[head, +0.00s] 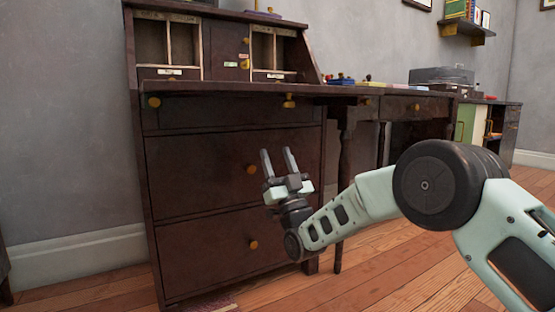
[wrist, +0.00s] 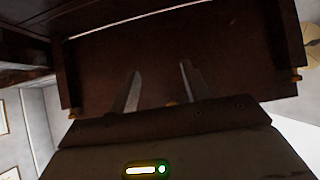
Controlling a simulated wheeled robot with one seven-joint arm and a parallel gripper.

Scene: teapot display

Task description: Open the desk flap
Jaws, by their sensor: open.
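The dark brown desk flap (head: 230,89) lies lowered and roughly level across the front of the desk, with the pigeonholes behind it exposed. Brass knobs show under its left end (head: 153,101) and right part (head: 289,101). My gripper (head: 277,150) is open and empty, its fingers pointing up, below the flap and in front of the upper large drawer. In the wrist view, a dark wooden panel, seemingly the flap's underside (wrist: 225,50), fills the middle beyond my open fingers (wrist: 160,70). I see no contact between fingers and flap.
The desk's upper large drawer (head: 215,170) and lower drawer (head: 205,250) are shut, each with a brass knob. A dark side table (head: 400,103) with small items adjoins on the right. Wooden floor (head: 400,285) is clear in front; a wall shelf (head: 465,32) hangs at the upper right.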

